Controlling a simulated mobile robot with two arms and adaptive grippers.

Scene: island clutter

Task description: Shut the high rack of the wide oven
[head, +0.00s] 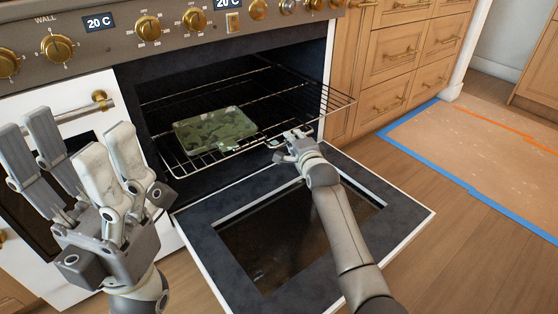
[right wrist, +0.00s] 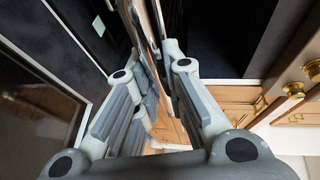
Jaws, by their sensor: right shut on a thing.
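The wide oven (head: 125,85) has its dark door (head: 210,240) folded down and open. A wire rack (head: 335,103) sticks out of the cavity over the door, with a flat green patterned piece (head: 215,131) lying on it. I cannot tell whether other wires deeper inside belong to a second rack. My right gripper (head: 290,141) is shut on the rack's front edge, right of its middle; the fingers hide the contact. In the right wrist view, the fingers (right wrist: 162,50) close around thin metal bars. My left gripper (head: 78,150) is open and empty, left of the oven opening.
Knobs (head: 146,28) and temperature displays line the panel above. A white door with a brass-ended handle (head: 101,98) is at the left. Wooden drawers (head: 390,52) stand right of the oven. Open floor with a blue-taped sheet (head: 470,140) lies at the right.

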